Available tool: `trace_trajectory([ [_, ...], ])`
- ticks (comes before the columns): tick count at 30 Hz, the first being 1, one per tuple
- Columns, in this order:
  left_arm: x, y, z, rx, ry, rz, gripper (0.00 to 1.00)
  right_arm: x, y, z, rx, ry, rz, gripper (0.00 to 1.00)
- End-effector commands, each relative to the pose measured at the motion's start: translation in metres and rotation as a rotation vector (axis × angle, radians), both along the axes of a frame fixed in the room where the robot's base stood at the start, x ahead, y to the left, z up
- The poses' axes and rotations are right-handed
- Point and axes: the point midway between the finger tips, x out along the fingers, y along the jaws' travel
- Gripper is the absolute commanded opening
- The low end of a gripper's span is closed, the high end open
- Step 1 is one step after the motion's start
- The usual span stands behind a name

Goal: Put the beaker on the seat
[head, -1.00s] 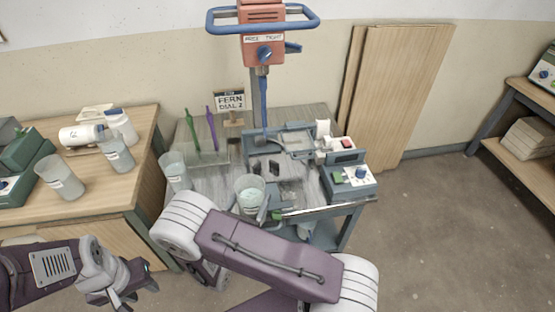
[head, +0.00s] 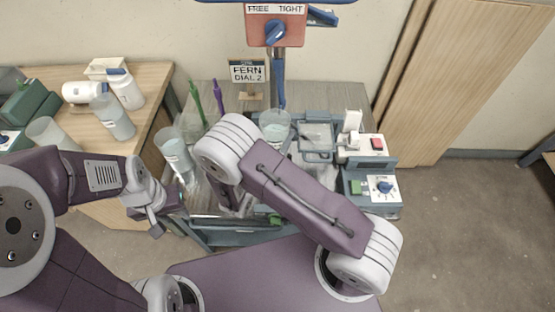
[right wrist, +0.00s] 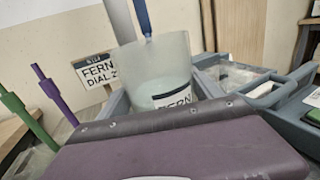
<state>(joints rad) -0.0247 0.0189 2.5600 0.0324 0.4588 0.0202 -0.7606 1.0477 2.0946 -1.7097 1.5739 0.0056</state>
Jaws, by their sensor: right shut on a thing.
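The beaker (head: 275,124), translucent with pale glaze and a FERN label, is upright under the stirrer at the cart's back in the head view. It also shows in the right wrist view (right wrist: 160,72). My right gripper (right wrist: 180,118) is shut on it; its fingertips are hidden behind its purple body. Blue-grey walls, apparently the seat (right wrist: 116,106), show beside the beaker's lower part. The beaker's base is hidden, so I cannot tell whether it touches down. My left gripper (head: 157,218) is left of the cart, away from the beaker; its jaw opening is unclear.
A second beaker (head: 174,150) stands at the cart's left, near green (head: 197,100) and purple (head: 218,97) sticks. A blue-grey framed clear panel (head: 318,142) and a dial box (head: 381,187) are to the right.

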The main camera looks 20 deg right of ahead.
Motion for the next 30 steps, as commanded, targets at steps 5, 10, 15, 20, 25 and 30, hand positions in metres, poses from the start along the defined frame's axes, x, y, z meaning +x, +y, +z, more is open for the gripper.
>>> trace_trajectory([
  [5, 0.0, 0.0, 0.0, 0.0, 0.0, 0.0, 0.36, 0.001, -0.001, 0.001, 0.001, -0.002, -0.001, 0.01],
  [10, 0.0, 0.0, -0.005, 0.0, 0.0, 0.0, 0.36, 0.001, -0.001, -0.027, -0.002, 0.003, -0.003, 0.02],
  [15, 0.0, 0.0, -0.009, 0.0, 0.0, 0.0, 0.36, 0.001, -0.001, -0.054, -0.001, 0.001, -0.003, 0.02],
  [20, 0.0, 0.0, -0.009, 0.0, 0.0, 0.0, 0.36, 0.001, -0.001, -0.059, 0.001, -0.002, -0.002, 0.02],
  [25, 0.0, 0.0, -0.014, 0.0, 0.0, 0.0, 0.36, 0.0, -0.001, -0.085, -0.002, 0.0, -0.001, 0.02],
  [30, 0.0, 0.0, -0.016, 0.0, 0.0, 0.0, 0.36, 0.001, -0.001, -0.1, 0.0, -0.002, -0.001, 0.02],
])
